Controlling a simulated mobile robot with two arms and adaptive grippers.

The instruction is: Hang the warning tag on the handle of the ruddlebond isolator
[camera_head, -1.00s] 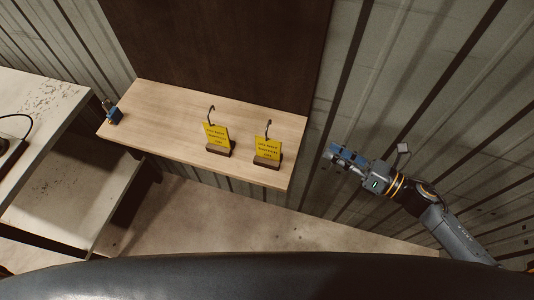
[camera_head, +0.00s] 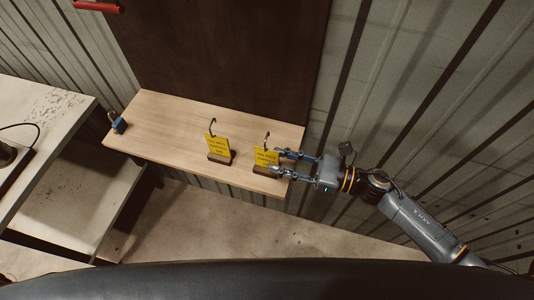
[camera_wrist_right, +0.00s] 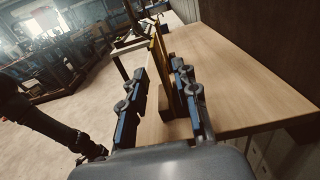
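Two yellow warning tags stand on the wooden shelf, each in a dark block with a hook at its top: a left tag (camera_head: 217,144) and a right tag (camera_head: 265,156). My right gripper (camera_head: 278,161) is open at the right tag, coming from the right. In the right wrist view the gripper (camera_wrist_right: 160,72) has one finger on each side of that tag (camera_wrist_right: 162,58), seen edge-on, with visible gaps. The tag still stands in its block (camera_wrist_right: 166,103). No isolator is clearly identifiable; a red bar (camera_head: 95,5) is cut off at the top edge. My left gripper is out of view.
The wooden shelf (camera_head: 165,120) is clear between the left tag and a small blue padlock-like object (camera_head: 117,123) at its left end. A dark panel (camera_head: 220,50) rises behind it. A worn bench (camera_head: 50,105) stands at left. Ribbed wall (camera_head: 390,100) lies at right.

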